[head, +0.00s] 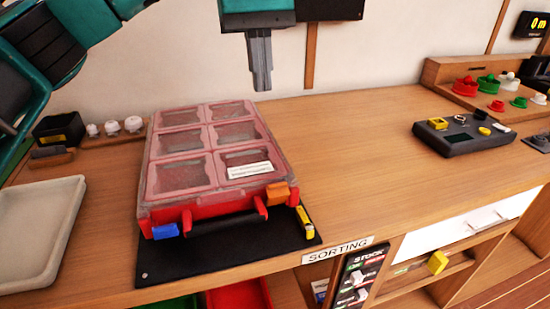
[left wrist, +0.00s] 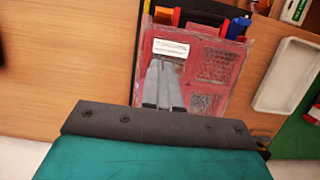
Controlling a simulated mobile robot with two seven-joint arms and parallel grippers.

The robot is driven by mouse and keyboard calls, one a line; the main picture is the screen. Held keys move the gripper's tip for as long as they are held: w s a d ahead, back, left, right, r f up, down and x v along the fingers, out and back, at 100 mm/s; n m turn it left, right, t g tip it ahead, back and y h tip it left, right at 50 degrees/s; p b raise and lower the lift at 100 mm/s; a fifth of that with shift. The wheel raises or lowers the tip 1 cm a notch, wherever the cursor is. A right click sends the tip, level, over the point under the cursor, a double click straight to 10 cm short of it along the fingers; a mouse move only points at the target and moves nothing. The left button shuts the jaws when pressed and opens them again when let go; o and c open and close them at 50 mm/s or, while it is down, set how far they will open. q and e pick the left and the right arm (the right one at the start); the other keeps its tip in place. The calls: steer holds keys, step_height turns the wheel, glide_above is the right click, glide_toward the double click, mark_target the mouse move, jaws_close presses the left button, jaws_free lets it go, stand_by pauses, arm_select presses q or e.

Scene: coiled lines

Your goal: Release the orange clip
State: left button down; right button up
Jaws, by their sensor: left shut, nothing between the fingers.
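A red organiser case (head: 146,200) with a clear compartmented lid lies on a black mat (head: 180,270) on the bench. The orange clip (head: 278,193) is at the right of the case's front edge, and a blue clip (head: 165,231) is at the left. The orange clip also shows in the left wrist view (left wrist: 163,15), at the top. My left gripper (head: 263,82) is shut and empty, above and behind the case, apart from the clips. It shows in the left wrist view (left wrist: 163,70) with its fingers together over the lid. My right gripper is out of view.
A pale tray (head: 72,185) lies left of the case. A yellow item (head: 305,222) lies on the mat beside the case's right front. A dark grey device (head: 462,140) and a rack of coloured knobs (head: 440,72) stand right. The bench between is clear.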

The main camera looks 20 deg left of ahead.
arm_select(q)
steer(key=f, duration=0.1)
steer(key=b, duration=0.3)
glide_toward(276, 195)
steer(key=w+f, duration=0.1)
steer(key=w+a+f, duration=0.1)
steer(key=w+f, duration=0.1)
steer(key=shift+w+a, duration=0.2)
steer(key=shift+a, duration=0.1)
steer(key=shift+s+d+f, duration=0.4)
steer(key=shift+s+f, duration=0.1)
steer(key=shift+s, duration=0.05)
steer(key=shift+s+d+f, duration=0.4)
steer(key=shift+s+f, duration=0.05)
steer(key=shift+s, duration=0.1)
steer(key=shift+s+d+f, duration=0.25)
steer(key=shift+s+f, duration=0.05)
steer(key=shift+s, duration=0.1)
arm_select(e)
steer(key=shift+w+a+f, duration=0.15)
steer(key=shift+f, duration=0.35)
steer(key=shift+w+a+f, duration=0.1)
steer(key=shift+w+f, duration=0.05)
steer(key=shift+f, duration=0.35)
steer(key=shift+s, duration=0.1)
arm_select(q)
steer(key=shift+d, duration=0.15)
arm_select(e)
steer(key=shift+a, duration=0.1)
